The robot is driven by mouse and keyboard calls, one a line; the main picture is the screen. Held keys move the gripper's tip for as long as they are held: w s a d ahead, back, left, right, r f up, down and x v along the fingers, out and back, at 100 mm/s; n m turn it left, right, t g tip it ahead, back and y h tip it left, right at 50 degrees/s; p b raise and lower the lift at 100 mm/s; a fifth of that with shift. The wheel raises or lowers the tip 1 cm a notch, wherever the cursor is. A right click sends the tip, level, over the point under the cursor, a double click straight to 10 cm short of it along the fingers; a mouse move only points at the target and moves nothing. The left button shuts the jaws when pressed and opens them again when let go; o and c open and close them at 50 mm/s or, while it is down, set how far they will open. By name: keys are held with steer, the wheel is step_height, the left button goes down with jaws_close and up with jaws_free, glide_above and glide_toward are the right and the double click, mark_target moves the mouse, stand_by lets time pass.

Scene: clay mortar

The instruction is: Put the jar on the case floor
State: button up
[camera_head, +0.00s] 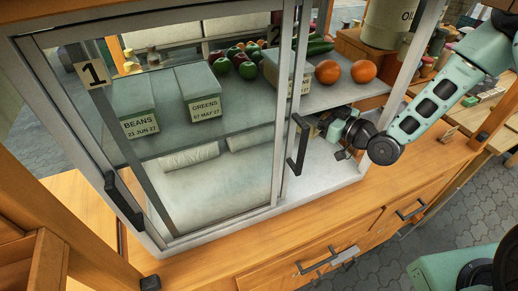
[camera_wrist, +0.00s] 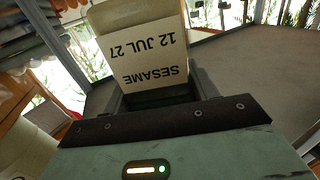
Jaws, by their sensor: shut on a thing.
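A pale jar (camera_wrist: 140,45) with a label reading SESAME 12 JUL 27 fills the upper middle of the wrist view, its writing upside down there. My gripper (camera_wrist: 158,97) is shut on it; the fingers are mostly hidden behind the dark edge of the hand. In the head view my gripper (camera_head: 332,127) reaches through the open right side of the glass case, below the shelf, and the jar is hard to make out there. The pale case floor (camera_head: 318,183) lies below my gripper. Whether the jar touches the floor I cannot tell.
The glass shelf (camera_head: 235,115) above carries boxes marked BEANS (camera_head: 138,110) and GREENS (camera_head: 203,98), apples and two oranges (camera_head: 363,71). A glass door with a black handle (camera_head: 298,145) stands left of my gripper. Pale rolls (camera_head: 190,157) lie on the floor further left.

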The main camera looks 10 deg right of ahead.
step_height(320, 180, down, 10)
steer(key=p, duration=0.2)
steer(key=shift+p, duration=0.35)
steer(key=shift+s+f+b, duration=0.2)
steer(key=shift+f+b, duration=0.5)
steer(key=shift+b, duration=0.05)
steer(key=o, duration=1.1)
steer(key=shift+f, duration=0.15)
steer(key=shift+o, duration=0.2)
steer(key=shift+r+p, duration=0.5)
steer(key=shift+p, duration=0.05)
steer(key=b+v, duration=0.2)
steer(key=v, duration=0.3)
steer(key=b+v, duration=0.2)
steer(key=v, duration=0.4)
steer(key=shift+w+d+r, duration=0.1)
steer(key=shift+r, duration=0.1)
steer(key=shift+s+d+r+b, duration=0.15)
steer(key=shift+s+d+b, duration=0.05)
steer(key=shift+s+b, duration=0.1)
